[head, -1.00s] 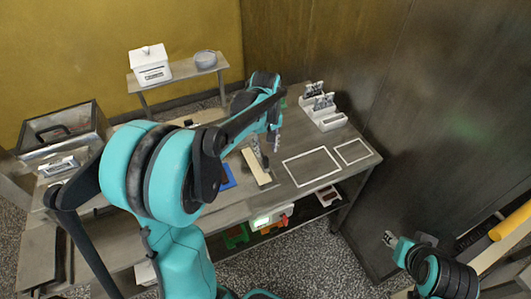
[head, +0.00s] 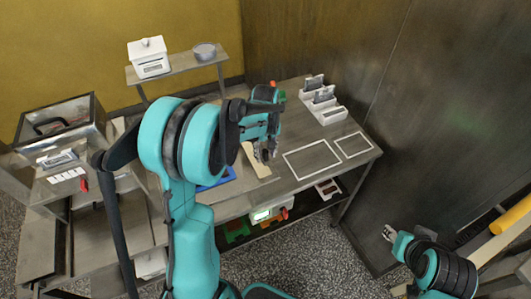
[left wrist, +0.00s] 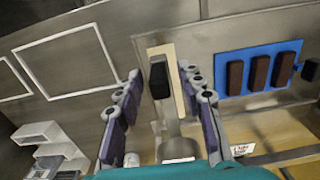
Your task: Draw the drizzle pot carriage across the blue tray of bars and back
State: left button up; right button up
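The blue tray (left wrist: 240,58) shows on the right of the left wrist view with several dark brown bars (left wrist: 259,72) side by side on it. In the head view most of the blue tray (head: 218,180) is hidden behind my left arm. A pale strip (head: 258,163) lies on the table beside it. My left gripper (head: 264,155) is over this strip, its fingers apart. In the left wrist view a black block (left wrist: 158,78) shows between the fingers, with gaps on both sides. I cannot tell whether it belongs to the pot carriage. My right gripper (head: 389,233) is away from the table, at lower right.
White outlined rectangles (head: 312,160) mark free table to the right. White holders (head: 322,103) stand at the back right. A metal box (head: 60,125) is at the left. A small shelf (head: 178,67) holds a white lidded box (head: 149,58) and a grey bowl (head: 204,51).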

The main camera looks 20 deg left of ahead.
pick_arm(q)
grip_shut()
jog(key=s+a+b, duration=0.1)
jog(key=s+a, duration=2.2)
jog(key=s, duration=0.3)
jog(key=shift+s, duration=0.4)
jog(key=shift+c, duration=0.3)
grip_release()
jog(key=shift+o, duration=0.3)
jog(key=shift+s+a, duration=0.1)
jog(key=shift+s, duration=0.05)
